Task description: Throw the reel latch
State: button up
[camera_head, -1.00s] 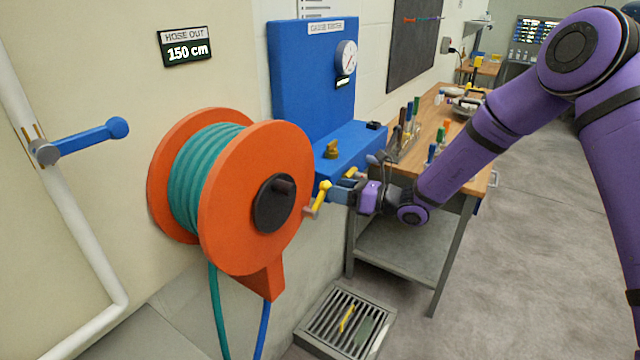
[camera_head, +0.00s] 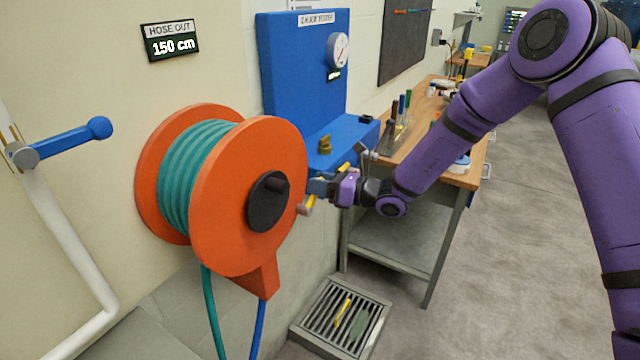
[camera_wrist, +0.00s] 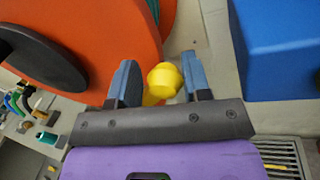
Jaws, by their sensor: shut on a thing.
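The orange hose reel (camera_head: 290,150) with teal hose stands at the left, its dark hub (camera_head: 268,203) facing me. The reel latch (camera_head: 309,202), a small yellow lever with a tan end, sits at the reel's right edge, partly hidden by my gripper (camera_head: 314,188). My gripper is shut on the latch. The orange reel flange is just beyond the fingers.
A blue gauge tester (camera_head: 300,75) stands behind the reel, with a brass fitting (camera_head: 324,144) on its ledge. A workbench (camera_head: 455,170) with tools is to the right. A blue-handled lever (camera_head: 75,140) is on the white pipe at left. A floor drain (camera_head: 345,315) lies below.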

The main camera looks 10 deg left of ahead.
jog(key=shift+w+d+f, duration=0.15)
jog(key=shift+f, duration=0.05)
jog(key=m, duration=0.1)
jog(key=f+m, duration=0.1)
jog(key=w+f+m, duration=0.1)
jog(key=shift+d+y, duration=0.3)
jog(key=f+m+t, duration=0.1)
jog(key=f+m, duration=0.1)
jog(key=m, duration=0.2)
jog(key=f+m+t, duration=0.1)
jog(key=f+m, duration=0.2)
jog(key=m, duration=0.2)
jog(key=s+f+m+t, duration=0.1)
jog(key=f+m, duration=0.1)
jog(key=m, duration=0.3)
jog(key=shift+a+f+t+y, duration=0.25)
jog(key=shift+f+t+y, duration=0.05)
jog(key=shift+y, duration=0.1)
jog(key=shift+s+f+m, duration=0.25)
jog(key=shift+m, duration=0.25)
grip_shut()
jog(key=shift+a, duration=0.1)
jog(key=o, duration=1.1)
grip_release()
jog(key=shift+r, duration=0.1)
